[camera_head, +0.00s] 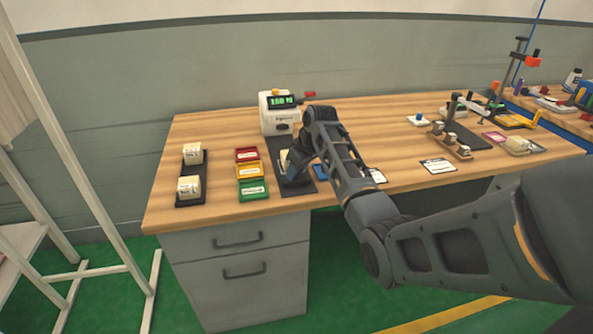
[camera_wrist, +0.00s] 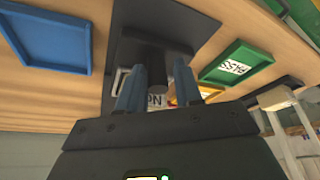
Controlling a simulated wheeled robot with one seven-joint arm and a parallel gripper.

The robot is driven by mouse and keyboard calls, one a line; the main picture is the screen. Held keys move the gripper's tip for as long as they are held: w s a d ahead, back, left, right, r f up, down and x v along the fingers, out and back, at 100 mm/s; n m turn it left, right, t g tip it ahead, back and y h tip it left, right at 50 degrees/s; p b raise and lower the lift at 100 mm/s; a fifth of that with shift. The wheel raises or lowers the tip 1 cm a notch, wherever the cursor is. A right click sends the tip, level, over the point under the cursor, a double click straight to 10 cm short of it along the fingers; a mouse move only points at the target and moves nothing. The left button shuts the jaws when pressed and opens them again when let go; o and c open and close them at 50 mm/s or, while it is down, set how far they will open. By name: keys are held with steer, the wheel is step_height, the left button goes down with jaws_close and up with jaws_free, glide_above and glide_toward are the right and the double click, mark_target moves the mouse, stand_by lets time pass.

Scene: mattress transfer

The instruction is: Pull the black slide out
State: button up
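The black slide (camera_wrist: 205,30) is a flat dark plate on the wooden table. In the head view the slide (camera_head: 309,179) runs from the white tester toward the front edge. A dark upright block (camera_wrist: 155,50), seemingly its handle, stands on it. My gripper (camera_head: 291,181) is low over the slide's front part. In the wrist view the two blue-grey fingers of my gripper (camera_wrist: 160,82) are apart, with the dark block at their tips. I cannot tell if they press on it. A white lettered piece (camera_wrist: 155,101) shows between the fingers, partly hidden.
The white tester (camera_head: 279,122) with a green display stands behind the slide. Red (camera_head: 247,154), yellow and green (camera_head: 253,190) trays lie left; a blue tray (camera_wrist: 45,38) lies on the other side. Dark holders with white blocks (camera_head: 190,187) stand far left.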

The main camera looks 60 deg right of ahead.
steer(key=v, duration=0.7)
steer(key=shift+r, duration=0.2)
steer(key=shift+s, duration=0.15)
